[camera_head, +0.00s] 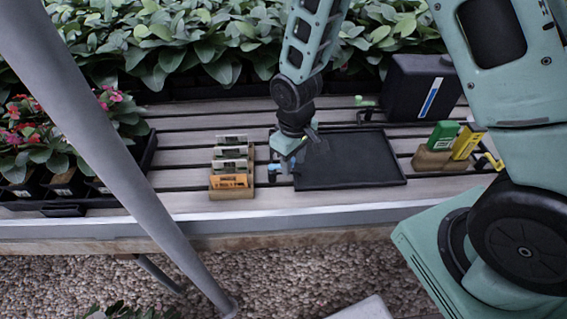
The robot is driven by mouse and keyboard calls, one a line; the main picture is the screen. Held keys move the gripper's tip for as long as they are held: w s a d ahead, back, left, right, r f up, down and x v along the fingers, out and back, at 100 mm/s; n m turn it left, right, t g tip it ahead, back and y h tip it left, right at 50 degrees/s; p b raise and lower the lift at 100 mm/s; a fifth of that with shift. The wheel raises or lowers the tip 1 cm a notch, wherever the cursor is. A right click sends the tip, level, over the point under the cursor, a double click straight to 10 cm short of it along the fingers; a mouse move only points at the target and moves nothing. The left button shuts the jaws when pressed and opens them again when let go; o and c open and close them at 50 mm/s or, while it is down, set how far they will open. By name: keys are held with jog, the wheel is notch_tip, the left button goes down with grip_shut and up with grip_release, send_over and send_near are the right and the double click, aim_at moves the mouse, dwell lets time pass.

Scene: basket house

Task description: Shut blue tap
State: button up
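The small blue tap (281,167) stands at the left edge of the black tray, on the slatted bench. My gripper (290,156) points down just above and beside the tap. Its fingers are small and partly merge with the tap, so I cannot tell whether they touch it or how far apart they are. The tap's handle is partly hidden, and its position is unclear.
The black tray (350,182) lies right of the tap. A wooden rack (232,193) with several labelled cards stands to the left. A green tap (366,101) and black container (418,88) are behind. A wooden block (434,163) holds green and yellow packets at right.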

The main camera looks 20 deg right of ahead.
jog(key=shift+a, duration=0.1)
jog(key=shift+s+a, duration=0.55)
jog(key=shift+a, duration=0.55)
jog(key=shift+s+a, duration=0.6)
jog(key=shift+a, duration=0.45)
jog(key=shift+s+a, duration=0.55)
jog(key=shift+a, duration=0.55)
jog(key=shift+w+d, duration=0.15)
jog(key=shift+d, duration=0.15)
notch_tip(320, 180, up, 7)
jog(key=p, duration=0.5)
jog(key=shift+p, duration=0.4)
